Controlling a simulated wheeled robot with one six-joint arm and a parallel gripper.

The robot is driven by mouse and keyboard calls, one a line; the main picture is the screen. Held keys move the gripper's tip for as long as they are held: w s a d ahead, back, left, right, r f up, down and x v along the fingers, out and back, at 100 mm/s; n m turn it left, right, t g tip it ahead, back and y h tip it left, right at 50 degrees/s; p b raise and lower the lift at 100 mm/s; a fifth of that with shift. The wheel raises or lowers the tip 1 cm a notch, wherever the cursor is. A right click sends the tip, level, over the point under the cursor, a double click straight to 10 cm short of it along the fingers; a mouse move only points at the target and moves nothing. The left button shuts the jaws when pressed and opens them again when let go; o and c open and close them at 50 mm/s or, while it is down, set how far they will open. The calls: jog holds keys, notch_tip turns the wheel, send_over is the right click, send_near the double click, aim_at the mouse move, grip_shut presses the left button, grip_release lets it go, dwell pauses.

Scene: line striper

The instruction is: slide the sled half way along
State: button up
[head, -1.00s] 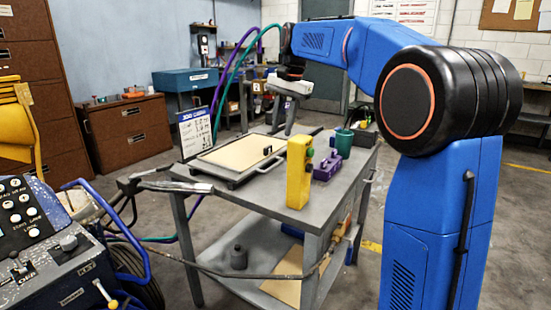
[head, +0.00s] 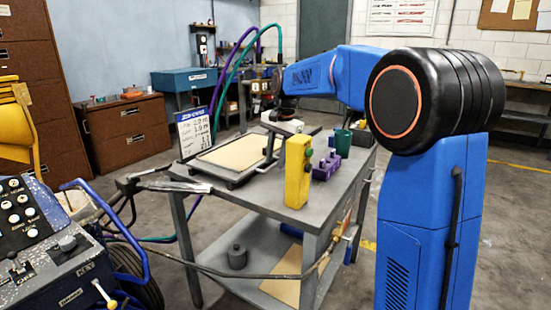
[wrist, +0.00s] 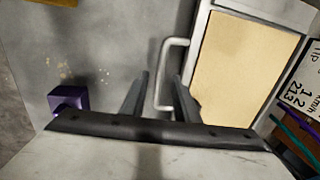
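What looks like the sled is a low grey-framed bed (head: 238,181) with a tan panel (head: 236,152), lying on top of the grey cart. Its frame also shows in the wrist view (wrist: 200,22), with a grey U-shaped handle (wrist: 176,42) on its near side. My gripper (head: 270,150) is low over the right side of the bed. In the wrist view my gripper's two fingers (wrist: 160,77) are apart, with the handle's long bar seen between them. I cannot tell whether either finger touches it.
On the cart (head: 290,207), a yellow control box (head: 297,172), a purple block (head: 326,167) and a green cup (head: 342,143) stand right of the bed. A printed sign (head: 192,132) stands behind its left corner. A blue machine (head: 62,255) with hoses is at the lower left.

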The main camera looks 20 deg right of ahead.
jog(key=shift+c, duration=0.3)
grip_shut()
jog(key=w+d, duration=0.3)
jog(key=d, duration=0.1)
jog(key=w+d, duration=0.7)
jog(key=d, duration=0.1)
jog(key=shift+w, duration=0.3)
jog(key=shift+o, duration=0.3)
grip_release()
jog(key=shift+r, duration=0.1)
notch_tip(320, 180, up, 17)
jog(key=s+d, duration=0.2)
jog(key=shift+s, duration=0.25)
